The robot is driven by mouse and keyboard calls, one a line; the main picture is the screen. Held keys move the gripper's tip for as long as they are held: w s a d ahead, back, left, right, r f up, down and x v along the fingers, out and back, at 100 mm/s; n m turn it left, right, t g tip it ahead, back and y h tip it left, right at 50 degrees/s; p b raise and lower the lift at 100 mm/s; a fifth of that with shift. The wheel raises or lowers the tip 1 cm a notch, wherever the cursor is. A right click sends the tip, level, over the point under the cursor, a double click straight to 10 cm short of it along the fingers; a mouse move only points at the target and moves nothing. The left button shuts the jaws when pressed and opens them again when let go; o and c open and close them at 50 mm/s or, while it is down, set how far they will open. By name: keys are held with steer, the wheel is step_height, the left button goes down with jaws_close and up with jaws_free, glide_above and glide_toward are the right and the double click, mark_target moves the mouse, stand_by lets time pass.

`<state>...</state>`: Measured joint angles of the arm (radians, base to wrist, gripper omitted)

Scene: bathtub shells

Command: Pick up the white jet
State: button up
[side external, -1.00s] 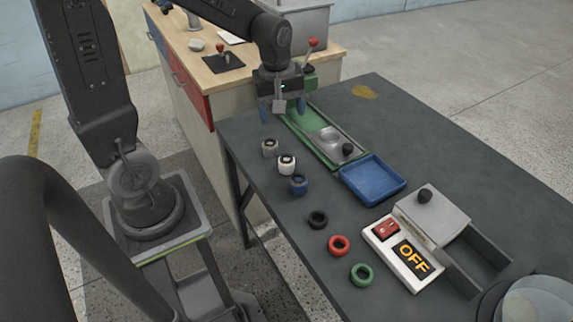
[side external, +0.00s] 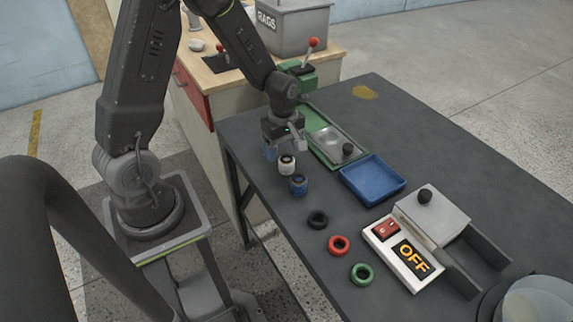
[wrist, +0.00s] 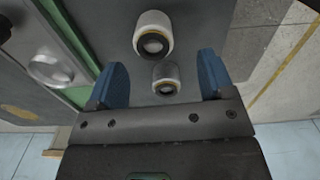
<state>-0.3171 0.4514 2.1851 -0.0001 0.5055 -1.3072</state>
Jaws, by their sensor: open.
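The white jet (side external: 287,163), a short round cylinder with a dark ring on top, stands upright on the dark table. In the wrist view I take it to be the upper, larger jet (wrist: 153,35), beyond my fingertips. My gripper (side external: 283,152) is open and empty, pointing down over the back end of the row of jets. In the wrist view a second, greyer jet (wrist: 166,77) appears between the blue fingers of my gripper (wrist: 160,78); the height gap cannot be told. That jet is hidden by my gripper in the side view. A blue jet (side external: 298,186) stands in front of the white one.
A green-framed fixture (side external: 322,140) and blue tray (side external: 372,180) lie right of the jets. A switch box reading OFF (side external: 404,262) is at the front right.

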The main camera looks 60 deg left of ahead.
mark_target(286, 160)
steer(key=f, duration=0.5)
steer(key=shift+w+d, duration=0.25)
steer(key=shift+w, duration=0.1)
steer(key=shift+r, duration=0.1)
steer(key=shift+c, duration=0.2)
steer(key=c, duration=0.9)
steer(key=shift+r, duration=0.1)
steer(key=shift+c, duration=0.3)
